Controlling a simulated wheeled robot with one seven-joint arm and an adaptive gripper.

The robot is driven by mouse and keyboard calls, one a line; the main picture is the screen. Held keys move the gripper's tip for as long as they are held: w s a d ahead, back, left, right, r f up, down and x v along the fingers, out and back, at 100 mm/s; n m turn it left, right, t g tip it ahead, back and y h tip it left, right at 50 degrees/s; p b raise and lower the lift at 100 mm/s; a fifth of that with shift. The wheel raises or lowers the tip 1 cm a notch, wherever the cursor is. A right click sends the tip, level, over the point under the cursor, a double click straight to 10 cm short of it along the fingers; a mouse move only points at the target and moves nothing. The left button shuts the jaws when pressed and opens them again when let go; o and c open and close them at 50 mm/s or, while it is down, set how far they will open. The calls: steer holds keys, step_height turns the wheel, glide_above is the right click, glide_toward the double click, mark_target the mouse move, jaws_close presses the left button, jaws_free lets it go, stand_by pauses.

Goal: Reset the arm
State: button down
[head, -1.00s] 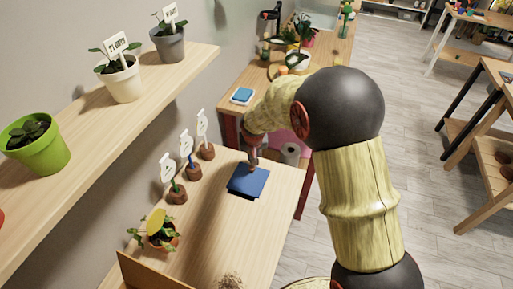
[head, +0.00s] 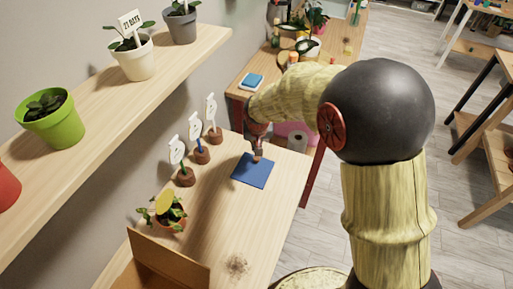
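My gripper (head: 257,155) points down at the far edge of a flat blue square (head: 251,172) on the near wooden table (head: 225,225). The fingertips are small here and overlap the square's edge. I cannot tell whether they touch it or whether they are open or shut. My arm reaches in from the right and hides part of the room behind it.
Three white-tagged markers on brown bases (head: 201,155) stand left of the square. A potted plant (head: 170,213) and an upright wooden board (head: 168,262) are nearer. A shelf (head: 110,105) with pots runs along the left wall. Loose soil (head: 236,264) lies at the front.

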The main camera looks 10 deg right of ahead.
steer(key=v, duration=0.7)
steer(key=shift+r, duration=0.4)
steer(key=shift+s, duration=0.1)
steer(key=s+d+n+g, duration=0.2)
steer(key=s, duration=0.9)
steer(key=s+d+r+t, duration=0.1)
steer(key=s+d+r, duration=0.1)
steer(key=s+r, duration=0.4)
steer(key=s+d+r+t, duration=0.2)
steer(key=s+r, duration=0.5)
steer(key=s, duration=0.4)
steer(key=shift+s+d+r+m+t, duration=0.2)
steer(key=shift+d+r+m+t, duration=0.1)
steer(key=shift+d, duration=0.15)
